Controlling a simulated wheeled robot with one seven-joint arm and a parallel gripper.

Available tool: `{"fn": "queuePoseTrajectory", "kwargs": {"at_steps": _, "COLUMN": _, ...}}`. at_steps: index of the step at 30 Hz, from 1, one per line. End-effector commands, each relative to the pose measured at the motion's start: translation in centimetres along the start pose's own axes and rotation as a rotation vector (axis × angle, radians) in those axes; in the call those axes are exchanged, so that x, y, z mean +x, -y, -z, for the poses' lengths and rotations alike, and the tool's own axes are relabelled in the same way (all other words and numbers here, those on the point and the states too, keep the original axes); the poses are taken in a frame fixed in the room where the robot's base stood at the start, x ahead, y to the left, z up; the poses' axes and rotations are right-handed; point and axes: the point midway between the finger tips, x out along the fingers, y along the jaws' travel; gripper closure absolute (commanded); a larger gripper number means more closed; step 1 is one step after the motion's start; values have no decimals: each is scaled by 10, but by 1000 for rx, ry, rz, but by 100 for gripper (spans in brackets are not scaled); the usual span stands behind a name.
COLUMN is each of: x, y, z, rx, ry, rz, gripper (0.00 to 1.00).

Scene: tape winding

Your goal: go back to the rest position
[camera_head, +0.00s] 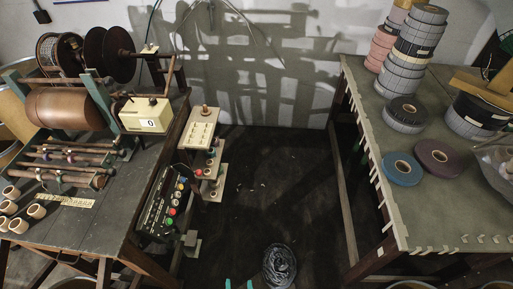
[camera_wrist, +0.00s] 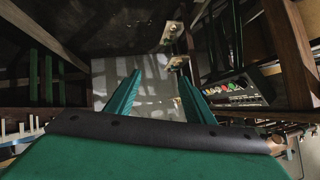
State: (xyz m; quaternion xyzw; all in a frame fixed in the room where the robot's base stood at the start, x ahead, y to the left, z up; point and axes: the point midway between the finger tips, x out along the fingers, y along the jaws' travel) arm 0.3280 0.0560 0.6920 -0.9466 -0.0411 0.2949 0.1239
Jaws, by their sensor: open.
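My gripper (camera_wrist: 158,76) shows in the wrist view with its two green fingers spread apart. Nothing is held between them; a pale wall shows through the gap. In the head view, green tips of my gripper (camera_head: 241,284) show at the bottom edge, above the dark floor between the two benches. The rest of the gripper is cut off there.
The left bench (camera_head: 100,222) carries the winding machine, a counter box (camera_head: 146,114) and tan cores. A control panel (camera_head: 170,205) with coloured buttons hangs at its right side. The right table (camera_head: 440,205) holds tape rolls, including a blue one (camera_head: 402,169). Dark floor (camera_head: 270,180) lies open between.

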Motion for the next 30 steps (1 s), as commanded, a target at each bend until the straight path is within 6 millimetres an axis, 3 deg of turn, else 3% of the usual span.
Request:
{"fn": "queuePoseTrajectory", "kwargs": {"at_steps": 1, "x": -20, "y": -5, "z": 3, "rx": -16, "ry": -29, "rz": -22, "gripper": 52}}
{"fn": "queuePoseTrajectory", "kwargs": {"at_steps": 9, "x": -118, "y": -18, "z": 51, "rx": -135, "ry": -226, "rz": -103, "gripper": 52}}
{"fn": "queuePoseTrajectory", "kwargs": {"at_steps": 15, "x": -169, "y": -12, "z": 84, "rx": -213, "ry": -329, "rz": -116, "gripper": 52}}
{"fn": "queuePoseTrajectory", "kwargs": {"at_steps": 21, "x": -186, "y": -8, "z": 97, "rx": -241, "ry": -368, "rz": -115, "gripper": 52}}
{"fn": "queuePoseTrajectory", "kwargs": {"at_steps": 30, "x": -186, "y": -8, "z": 98, "rx": -241, "ry": -369, "rz": -115, "gripper": 52}}
